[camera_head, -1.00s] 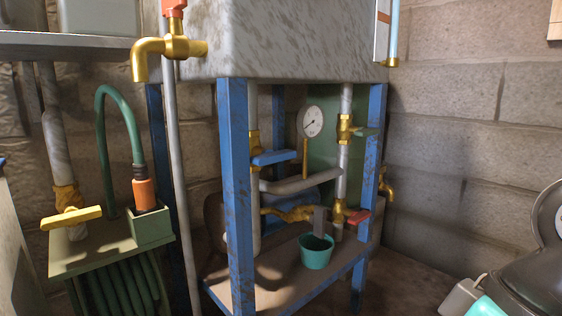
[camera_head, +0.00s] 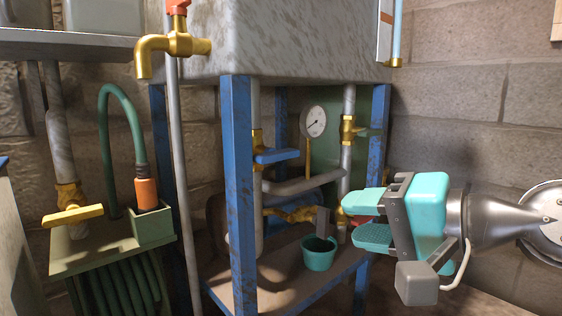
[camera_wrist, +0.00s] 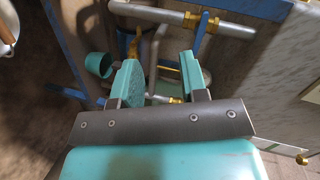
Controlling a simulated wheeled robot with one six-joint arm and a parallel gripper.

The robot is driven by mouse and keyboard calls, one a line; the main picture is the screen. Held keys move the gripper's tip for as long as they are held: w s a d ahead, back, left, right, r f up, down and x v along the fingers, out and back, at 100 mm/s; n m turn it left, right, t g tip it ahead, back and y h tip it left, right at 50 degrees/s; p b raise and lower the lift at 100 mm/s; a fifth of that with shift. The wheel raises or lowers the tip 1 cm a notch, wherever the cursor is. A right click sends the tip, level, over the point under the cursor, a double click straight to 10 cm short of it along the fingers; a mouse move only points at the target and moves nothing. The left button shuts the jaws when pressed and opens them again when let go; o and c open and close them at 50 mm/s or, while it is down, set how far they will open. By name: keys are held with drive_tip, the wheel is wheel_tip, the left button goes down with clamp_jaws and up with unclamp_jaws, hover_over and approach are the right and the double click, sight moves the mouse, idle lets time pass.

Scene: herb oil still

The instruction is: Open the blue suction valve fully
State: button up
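The blue suction valve lever (camera_head: 277,155) sits on a brass body on the left upright grey pipe (camera_head: 256,185), inside the blue frame. The lever points across the pipe, roughly level. In the wrist view the blue lever (camera_wrist: 201,35) shows at the top, just beyond the right finger, also across its pipe. My gripper (camera_head: 352,220) is to the right of the frame, low and apart from the lever. Its two teal fingers are spread with nothing between them. The wrist view also shows the open fingers (camera_wrist: 158,62).
Blue frame legs (camera_head: 238,190) stand at the front left and right. A gauge (camera_head: 314,121), a green-lever valve (camera_head: 348,130) and a teal cup (camera_head: 318,254) are close by. A yellow valve (camera_head: 73,215) and green hose (camera_head: 106,130) are at left.

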wheel_tip(320, 180, up, 4)
drive_tip(key=w+d+m+t+y, duration=0.1)
drive_tip(key=w+m+t, duration=0.2)
drive_tip(key=m, duration=0.1)
drive_tip(key=p, duration=1.7)
approach(282, 157)
drive_tip(key=shift+t, duration=0.3)
drive_tip(key=x, duration=0.9)
drive_tip(key=shift+a, duration=0.2)
drive_tip(key=shift+w+a+f, duration=0.2)
drive_tip(key=shift+w+a, duration=0.1)
drive_tip(key=shift+a, duration=0.05)
clamp_jaws()
